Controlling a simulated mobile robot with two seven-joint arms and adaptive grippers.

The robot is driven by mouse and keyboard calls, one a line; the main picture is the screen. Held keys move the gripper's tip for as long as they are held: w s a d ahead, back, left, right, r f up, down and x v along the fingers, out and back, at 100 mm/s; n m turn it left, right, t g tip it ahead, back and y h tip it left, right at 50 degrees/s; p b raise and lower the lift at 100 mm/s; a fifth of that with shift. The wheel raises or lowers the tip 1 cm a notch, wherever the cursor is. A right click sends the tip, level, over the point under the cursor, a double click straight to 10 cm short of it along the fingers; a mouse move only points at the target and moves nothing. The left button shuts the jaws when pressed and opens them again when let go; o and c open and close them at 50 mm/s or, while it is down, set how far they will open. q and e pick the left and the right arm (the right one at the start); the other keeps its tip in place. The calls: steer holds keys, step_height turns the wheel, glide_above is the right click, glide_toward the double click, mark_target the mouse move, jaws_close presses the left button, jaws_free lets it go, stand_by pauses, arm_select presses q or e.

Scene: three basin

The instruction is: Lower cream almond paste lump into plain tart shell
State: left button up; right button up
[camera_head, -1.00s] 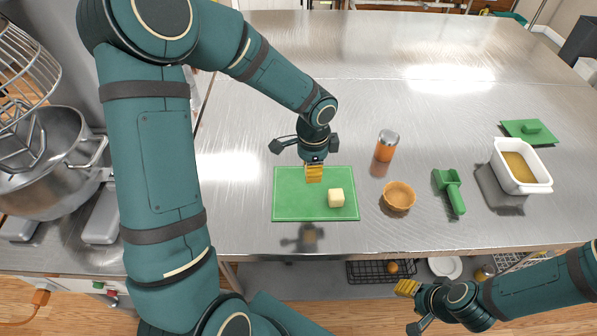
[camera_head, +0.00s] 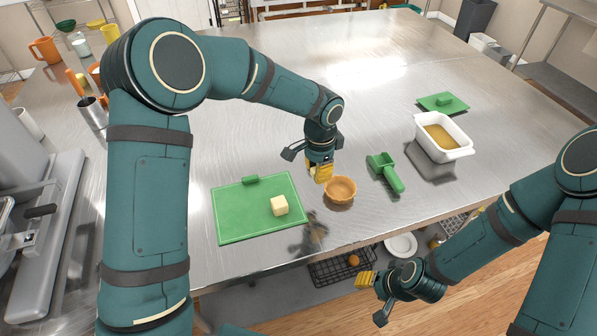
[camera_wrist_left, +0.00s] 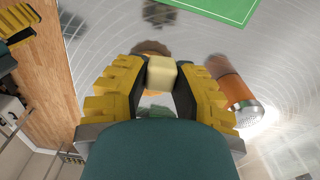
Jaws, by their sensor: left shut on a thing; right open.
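My left gripper (camera_head: 319,174) is shut on a cream almond paste lump (camera_wrist_left: 162,72), seen between the yellow fingertips in the left wrist view. In the head view this lump is mostly hidden by the fingers. The plain tart shell (camera_head: 340,190) stands on the steel counter, just right of the left gripper. In the left wrist view the shell (camera_wrist_left: 150,49) shows behind the held lump, partly covered by it; the lump appears above the counter. Another cream lump (camera_head: 279,206) sits on the green board (camera_head: 235,222). My right gripper (camera_head: 366,280) is open and empty, beyond the counter's front edge.
An orange shaker (camera_wrist_left: 232,90) stands near the shell in the left wrist view; my left arm hides it in the head view. A green scoop (camera_head: 385,173), a white dish (camera_head: 442,139) and a green lid (camera_head: 442,103) lie to the right. The counter behind is clear.

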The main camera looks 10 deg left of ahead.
arm_select(q)
steer(key=b, duration=0.2)
glide_above(340, 192)
step_height(340, 192, down, 4)
steer(key=shift+d, duration=0.1)
steer(key=shift+f, duration=0.1)
stand_by(0.5)
steer(key=shift+f, duration=0.3)
steer(key=shift+f+b, duration=1.15)
steer(key=shift+f, duration=0.6)
stand_by(1.3)
steer(key=o, duration=0.9)
